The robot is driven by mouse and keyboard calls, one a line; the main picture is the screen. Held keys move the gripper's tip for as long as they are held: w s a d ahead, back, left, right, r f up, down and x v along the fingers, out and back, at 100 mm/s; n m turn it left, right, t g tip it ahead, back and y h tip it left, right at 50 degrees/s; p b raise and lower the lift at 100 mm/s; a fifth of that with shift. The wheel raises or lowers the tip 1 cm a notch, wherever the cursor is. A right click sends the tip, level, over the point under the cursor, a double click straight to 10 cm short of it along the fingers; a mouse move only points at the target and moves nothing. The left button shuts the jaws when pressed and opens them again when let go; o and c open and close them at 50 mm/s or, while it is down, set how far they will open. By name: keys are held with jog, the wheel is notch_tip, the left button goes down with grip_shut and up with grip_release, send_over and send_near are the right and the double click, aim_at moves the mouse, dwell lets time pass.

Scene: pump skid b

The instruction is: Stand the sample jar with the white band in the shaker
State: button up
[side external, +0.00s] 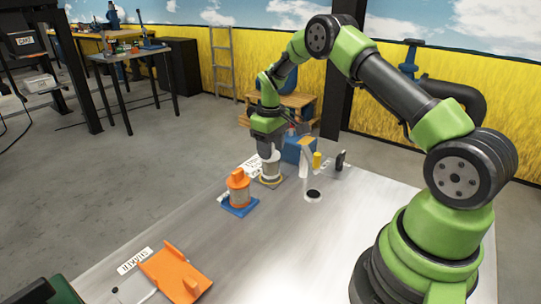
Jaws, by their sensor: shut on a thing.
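My gripper (269,151) points down at the far side of the bench and is shut on a jar (270,170). The jar looks pale with a white upper part and stands upright. Its top is hidden between the fingers. A tan round base (271,182) shows directly under it; I cannot tell whether the jar touches it. A second jar with an orange top (238,181) stands on a blue square base (239,207) to the left and nearer. I cannot tell for sure which fixture is the shaker.
An orange fixture (174,268) and a printed label (135,261) lie at the near left. Right of my gripper are a blue box (296,149), a white post (306,162), a yellow cylinder (317,160) and a black upright piece (340,160). The bench middle (270,240) is clear.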

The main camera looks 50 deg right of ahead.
notch_tip(320, 180, up, 10)
jog(key=shift+f, duration=0.15)
grip_shut()
notch_tip(320, 180, up, 6)
jog(key=a+f+n, duration=0.1)
jog(key=a+n, duration=1.3)
jog(key=a, duration=2.1)
jog(key=shift+m+t, duration=0.3)
jog(key=f, duration=1.4)
jog(key=shift+d, duration=0.25)
jog(key=o, duration=1)
grip_release()
jog(key=shift+f, duration=0.1)
